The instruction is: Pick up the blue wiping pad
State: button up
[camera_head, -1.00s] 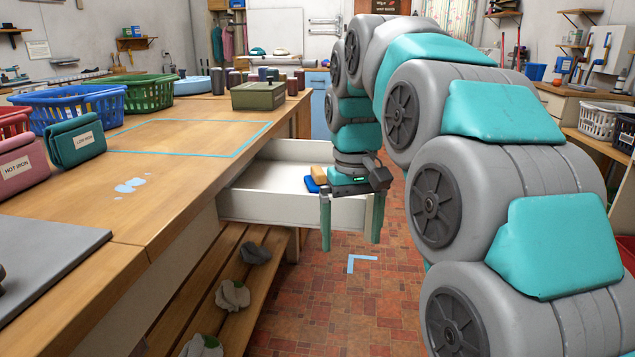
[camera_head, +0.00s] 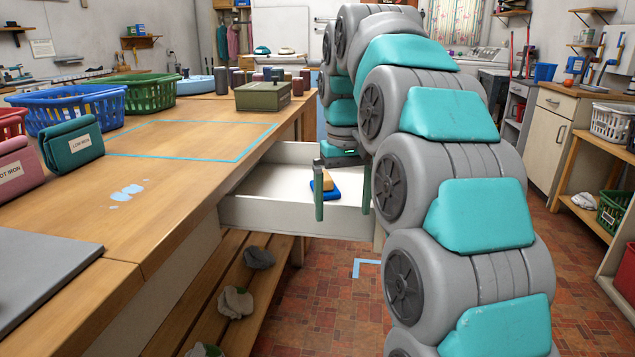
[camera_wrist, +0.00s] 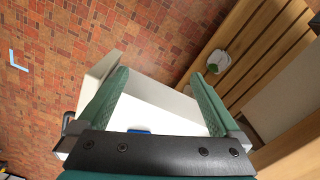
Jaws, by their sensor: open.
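In the wrist view my gripper (camera_wrist: 160,98) straddles the white drawer, and only a small blue edge of the pad (camera_wrist: 139,131) shows above the palm.
The wooden bench (camera_head: 165,190) carries blue and green baskets, a green metal box (camera_head: 263,96) and a teal pouch (camera_head: 73,143). Below, a slatted shelf (camera_head: 225,270) holds crumpled cloths (camera_head: 235,302). Brick floor (camera_head: 310,300) is clear in front of the drawer.

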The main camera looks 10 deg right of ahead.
aim_at(331, 192)
jog(key=i, duration=0.85)
